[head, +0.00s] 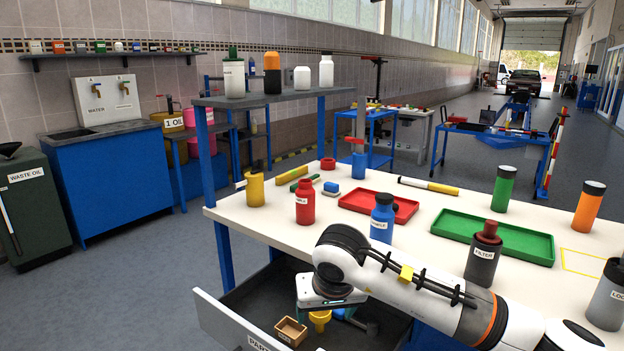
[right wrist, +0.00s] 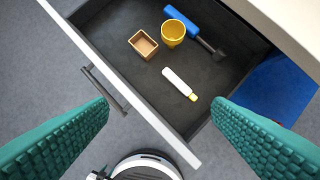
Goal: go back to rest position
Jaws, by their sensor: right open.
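My right arm comes in from the right in the head view, and its right gripper (head: 328,308) points down over the open drawer (head: 240,328) of the workbench. The wrist hides most of the gripper there. In the right wrist view the teal fingers of the right gripper (right wrist: 160,107) stand wide apart with nothing between them. The drawer (right wrist: 120,62) below holds a small wooden box (right wrist: 143,44), a yellow cup (right wrist: 173,33), a blue-handled tool (right wrist: 190,22) and a white tube with a yellow tip (right wrist: 179,83). My left gripper is not in view.
The white workbench top (head: 340,222) carries a red tray (head: 350,203), a green tray (head: 470,232), a blue bottle (head: 382,220), a red bottle (head: 305,203) and a grey filter bottle (head: 482,262). A raised shelf (head: 270,97) stands behind. Open floor lies left of the drawer.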

